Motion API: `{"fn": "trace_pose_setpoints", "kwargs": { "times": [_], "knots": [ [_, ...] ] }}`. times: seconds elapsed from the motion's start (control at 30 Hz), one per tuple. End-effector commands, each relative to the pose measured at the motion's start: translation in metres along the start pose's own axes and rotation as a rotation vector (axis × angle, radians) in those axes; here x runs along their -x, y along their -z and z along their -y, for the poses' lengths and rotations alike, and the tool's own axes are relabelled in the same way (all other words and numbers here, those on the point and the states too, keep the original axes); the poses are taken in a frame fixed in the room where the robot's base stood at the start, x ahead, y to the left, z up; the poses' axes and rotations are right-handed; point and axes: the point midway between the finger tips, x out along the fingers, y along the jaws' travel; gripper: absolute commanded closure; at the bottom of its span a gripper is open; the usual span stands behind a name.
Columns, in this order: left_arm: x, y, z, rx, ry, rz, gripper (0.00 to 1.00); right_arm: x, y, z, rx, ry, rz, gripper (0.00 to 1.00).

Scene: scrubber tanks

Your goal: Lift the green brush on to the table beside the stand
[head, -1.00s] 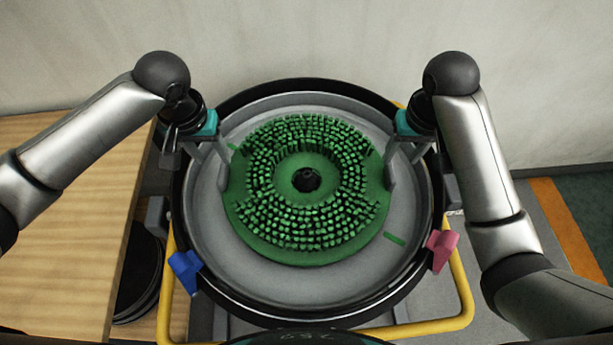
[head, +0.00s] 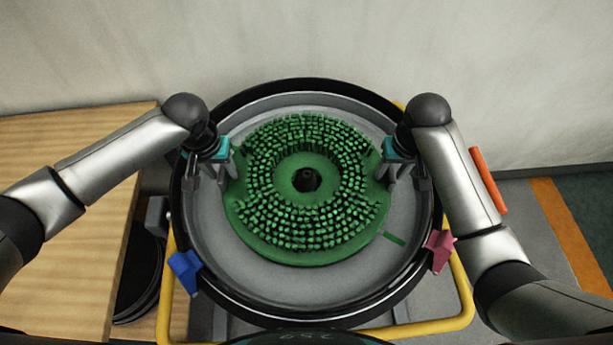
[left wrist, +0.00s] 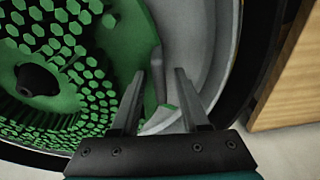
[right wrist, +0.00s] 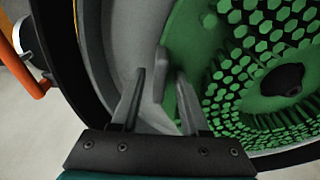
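The green brush (head: 310,251) is a round disc with bristles facing up and a dark hub in its middle. It sits in the round grey stand (head: 260,283) with a black rim. My left gripper (head: 226,176) is open over the brush's left edge; in the left wrist view (left wrist: 160,82) its fingers are apart near a grey upright tab. My right gripper (head: 390,176) is open at the brush's right edge; in the right wrist view (right wrist: 160,80) its fingers stand apart beside a similar tab. Contact with the brush cannot be told. The wooden table (head: 70,240) is at the left.
A blue clamp (head: 185,270) and a pink clamp (head: 439,250) sit on the stand's rim. A yellow tube frame (head: 466,300) surrounds it. Dark stacked discs (head: 140,280) lie between table and stand. The visible tabletop is clear.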

Motion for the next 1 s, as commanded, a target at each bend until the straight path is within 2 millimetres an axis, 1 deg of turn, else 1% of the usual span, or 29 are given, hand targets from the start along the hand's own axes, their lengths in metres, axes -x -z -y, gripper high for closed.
{"fn": "trace_pose_setpoints", "kwargs": {
  "times": [0.03, 0.37, 1.0],
  "knots": [
    [0.0001, 0.0000, -0.0001, 0.000, 0.000, 0.000, 0.62, 0.0002, 0.0001, 0.0000, 0.000, 0.000, 0.000, 0.62],
    [0.0003, 0.0002, 0.0000, 0.000, 0.000, 0.000, 0.99, 0.0004, 0.0002, -0.0001, 0.000, 0.000, -0.001, 0.99],
    [0.0005, 0.0004, 0.0002, 0.001, 0.000, -0.001, 1.00, 0.0006, 0.0005, 0.0000, 0.000, 0.000, -0.001, 1.00]
  ]
}}
